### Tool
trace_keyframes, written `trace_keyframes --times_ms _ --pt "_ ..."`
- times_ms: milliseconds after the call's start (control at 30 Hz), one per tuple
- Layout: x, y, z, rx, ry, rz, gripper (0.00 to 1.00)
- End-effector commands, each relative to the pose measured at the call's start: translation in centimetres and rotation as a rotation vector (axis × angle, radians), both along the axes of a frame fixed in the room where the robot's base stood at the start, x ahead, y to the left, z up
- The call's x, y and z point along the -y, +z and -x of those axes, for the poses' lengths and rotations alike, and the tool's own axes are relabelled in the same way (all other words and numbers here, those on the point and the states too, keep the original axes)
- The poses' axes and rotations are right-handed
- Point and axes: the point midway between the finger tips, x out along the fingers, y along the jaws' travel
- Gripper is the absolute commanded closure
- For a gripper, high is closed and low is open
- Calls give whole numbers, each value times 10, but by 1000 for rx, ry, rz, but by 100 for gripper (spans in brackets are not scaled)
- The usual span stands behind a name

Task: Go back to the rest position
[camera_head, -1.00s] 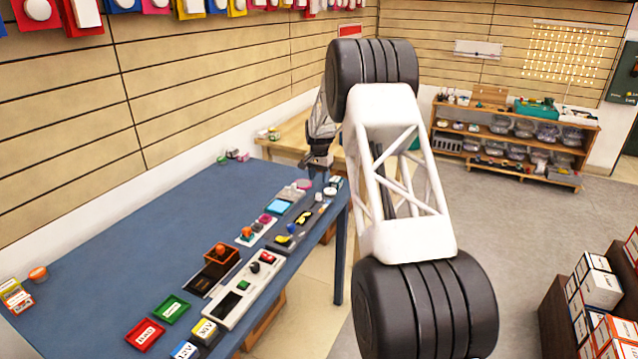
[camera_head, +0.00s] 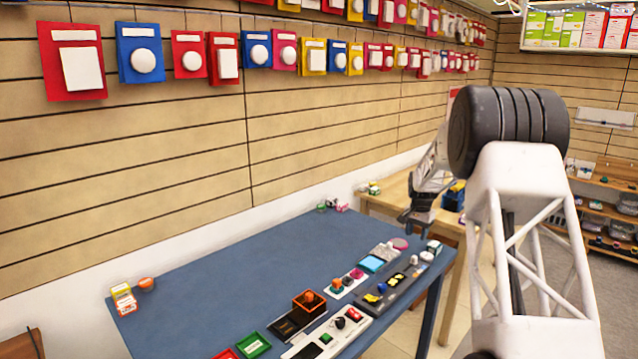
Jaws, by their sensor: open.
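My gripper (camera_head: 417,217) hangs above the far right corner of the blue table (camera_head: 215,285), at the end of my white and black arm. It is small in the view and its dark fingers point down. It looks open, and nothing shows between the fingers. Small items lie on the table below it, including a pink round piece (camera_head: 399,243). My large arm link covers the right part of the view.
A long panel (camera_head: 330,338), an orange-edged box (camera_head: 309,301) and a green tray (camera_head: 254,344) line the table's front edge. Small boxes (camera_head: 123,299) stand at the left end. The table's middle is clear. A wooden table (camera_head: 385,200) stands behind.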

Motion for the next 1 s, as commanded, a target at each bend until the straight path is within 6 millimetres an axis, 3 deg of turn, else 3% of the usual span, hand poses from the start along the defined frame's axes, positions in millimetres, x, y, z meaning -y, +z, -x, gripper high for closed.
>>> trace_keyframes --times_ms 400,1000 --pt "-36 80 77 31 99 8 53" --pt "-83 162 207 72 242 24 53"
